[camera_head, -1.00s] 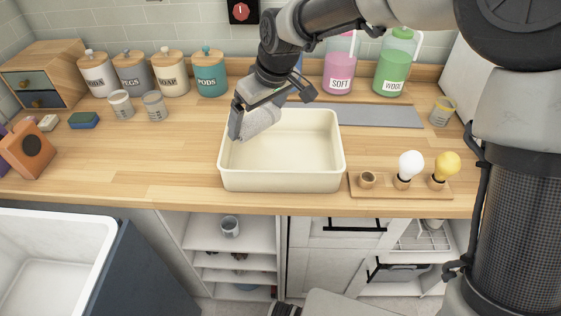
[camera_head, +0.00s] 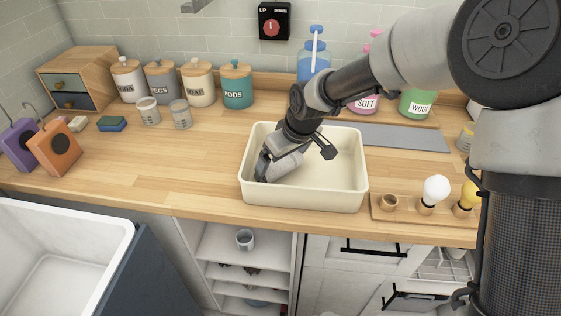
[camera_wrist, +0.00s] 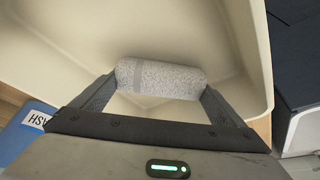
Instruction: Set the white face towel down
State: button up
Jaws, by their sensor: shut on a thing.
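The white face towel (camera_wrist: 160,79) is a rolled, pale grey-white cylinder with a darker band near one end. My gripper (camera_head: 275,172) is shut on it, with one finger at each end of the roll in the wrist view (camera_wrist: 158,92). In the head view the towel (camera_head: 284,165) is partly covered by my gripper. It is inside the cream tub (camera_head: 303,198), toward the tub's left side. I cannot tell whether the towel touches the tub floor. No other thing shows inside the tub.
A wooden holder (camera_head: 408,209) with bulbs stands right of the tub. Lidded jars (camera_head: 200,84) and bottles (camera_head: 313,62) line the back. A grey mat (camera_head: 400,137) lies behind the tub.

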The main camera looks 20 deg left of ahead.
jog(key=shift+f, duration=0.2)
jog(key=o, duration=0.7)
jog(key=shift+d+r, duration=0.1)
jog(key=shift+r, duration=0.45)
jog(key=p+v, duration=0.1)
jog(key=v, duration=1)
jog(key=shift+r+p, duration=0.2)
jog(key=shift+p, duration=0.1)
